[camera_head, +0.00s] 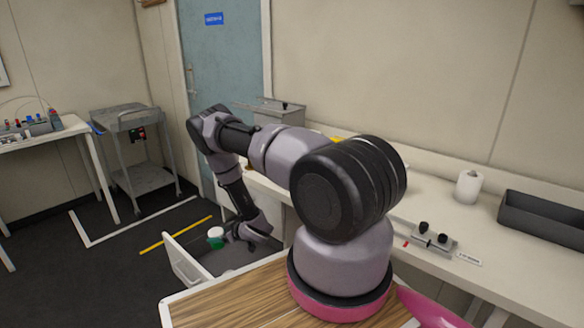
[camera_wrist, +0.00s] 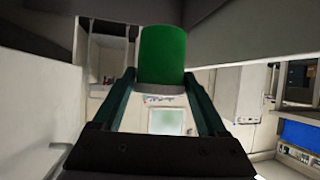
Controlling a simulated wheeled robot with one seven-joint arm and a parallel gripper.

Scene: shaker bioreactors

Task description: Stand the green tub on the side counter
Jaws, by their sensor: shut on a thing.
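The green tub (camera_head: 215,238) is in my gripper (camera_head: 228,236), at the lower left of the head view. It shows a white top and a green side there. In the wrist view the tub (camera_wrist: 163,55) is a green cylinder between the two fingertips (camera_wrist: 162,80), which are shut on it. The gripper holds it beside an open white drawer or bin (camera_head: 185,262), low below the counter. The side counter (camera_head: 440,215) runs along the wall at the right; I cannot tell whether it is the one named.
A grey cart (camera_head: 140,150) stands by the blue door (camera_head: 225,75). A white table (camera_head: 60,132) with small items is at the far left. On the counter are a paper roll (camera_head: 468,187), a dark tray (camera_head: 545,217) and a small knobbed device (camera_head: 434,240). Floor is clear at left.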

